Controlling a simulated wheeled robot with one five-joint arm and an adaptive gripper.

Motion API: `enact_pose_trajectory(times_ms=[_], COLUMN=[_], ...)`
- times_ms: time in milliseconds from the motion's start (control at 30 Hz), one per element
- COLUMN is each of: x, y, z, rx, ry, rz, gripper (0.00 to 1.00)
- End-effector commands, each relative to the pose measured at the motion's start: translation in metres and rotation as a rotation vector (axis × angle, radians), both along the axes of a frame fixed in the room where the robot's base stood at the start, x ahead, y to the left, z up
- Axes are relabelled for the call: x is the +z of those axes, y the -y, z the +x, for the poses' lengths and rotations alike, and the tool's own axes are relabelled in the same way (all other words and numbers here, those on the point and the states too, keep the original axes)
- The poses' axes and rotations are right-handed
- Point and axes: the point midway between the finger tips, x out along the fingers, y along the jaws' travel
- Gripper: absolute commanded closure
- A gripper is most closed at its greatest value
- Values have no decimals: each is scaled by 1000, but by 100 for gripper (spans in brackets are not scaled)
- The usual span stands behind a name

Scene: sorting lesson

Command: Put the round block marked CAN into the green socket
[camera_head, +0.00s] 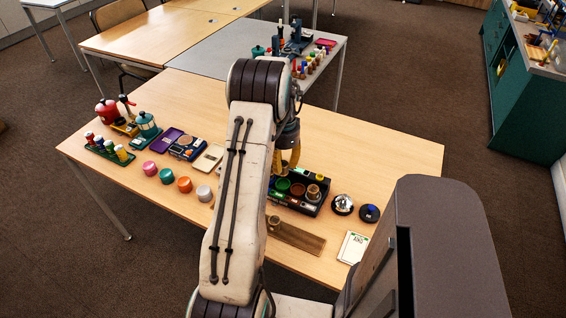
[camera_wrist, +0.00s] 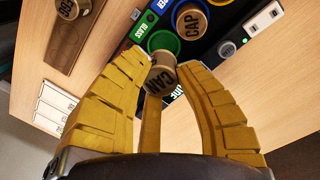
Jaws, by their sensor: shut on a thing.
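The round block marked CAN (camera_wrist: 162,76) is tan with dark letters. My gripper (camera_wrist: 160,88) is shut on it, with the yellow fingers on either side and the block tilted in the wrist view. The green socket (camera_head: 283,185) is a round opening in the dark tray (camera_head: 309,209); green also shows in the wrist view (camera_wrist: 139,31), just beyond the block. The block appears apart from the socket, but its height above the tray is unclear.
Another tan block (camera_wrist: 70,9) is on a wooden board (camera_head: 296,236). A silver bell (camera_head: 342,204) and dark round object (camera_head: 369,213) stand right of the tray. Coloured round blocks stand at left.

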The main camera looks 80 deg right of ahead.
Motion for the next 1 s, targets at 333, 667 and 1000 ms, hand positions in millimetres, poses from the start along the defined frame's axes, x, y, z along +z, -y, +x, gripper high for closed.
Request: enact_pose_trajectory(times_ms=[333, 667, 1000], x=[-31, -47, -47], y=[0, 0, 0], z=[0, 0, 0], rx=[-1, -2, -2], ry=[0, 0, 0], rz=[0, 0, 0], gripper=[92, 92, 92])
